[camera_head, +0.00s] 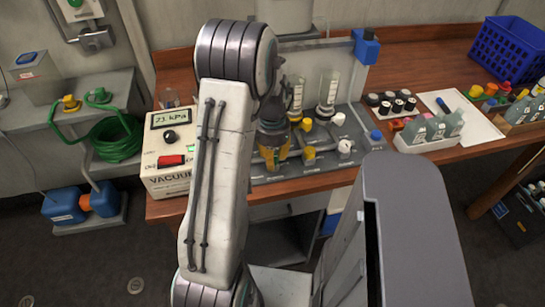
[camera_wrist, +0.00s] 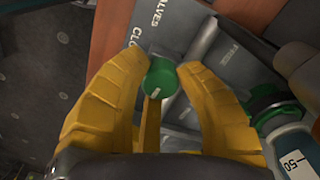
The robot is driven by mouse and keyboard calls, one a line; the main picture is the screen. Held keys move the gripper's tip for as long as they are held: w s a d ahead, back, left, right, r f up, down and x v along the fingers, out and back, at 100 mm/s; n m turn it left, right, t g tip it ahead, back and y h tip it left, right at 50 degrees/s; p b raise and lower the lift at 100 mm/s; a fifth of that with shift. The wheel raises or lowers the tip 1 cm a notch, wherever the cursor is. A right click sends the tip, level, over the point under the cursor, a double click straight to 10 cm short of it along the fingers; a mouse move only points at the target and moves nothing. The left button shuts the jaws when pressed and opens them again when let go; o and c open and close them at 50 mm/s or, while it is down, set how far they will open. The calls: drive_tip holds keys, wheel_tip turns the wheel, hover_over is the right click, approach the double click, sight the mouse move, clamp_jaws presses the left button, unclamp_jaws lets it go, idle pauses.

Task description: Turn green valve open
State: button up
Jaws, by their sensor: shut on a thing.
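The green valve (camera_wrist: 160,78) shows in the wrist view as a round green knob with a pale mark, on a grey panel (camera_wrist: 205,62) with lettering that reads "VALVES" and "CLO". My gripper (camera_wrist: 162,70) has its yellow fingers closed around the knob, one on each side. In the head view my gripper (camera_head: 272,156) points down at the left part of the valve panel (camera_head: 325,170) and hides the green valve. The full panel lettering is hidden by the fingers.
Yellow (camera_head: 308,153) and white (camera_head: 344,147) valves stand right of my gripper. A vacuum box (camera_head: 165,172) reading 21 kPa stands to the left. Glass cylinders (camera_head: 328,90) rise behind. A white bottle rack (camera_head: 430,138) and blue basket (camera_head: 510,50) are farther right.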

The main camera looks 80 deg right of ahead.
clamp_jaws()
drive_tip(key=shift+n+b, duration=0.3)
drive_tip(key=shift+n, duration=0.5)
drive_tip(key=o, duration=0.9)
unclamp_jaws()
wheel_tip(320, 180, up, 12)
drive_tip(key=shift+f, duration=0.1)
drive_tip(key=shift+s, duration=0.1)
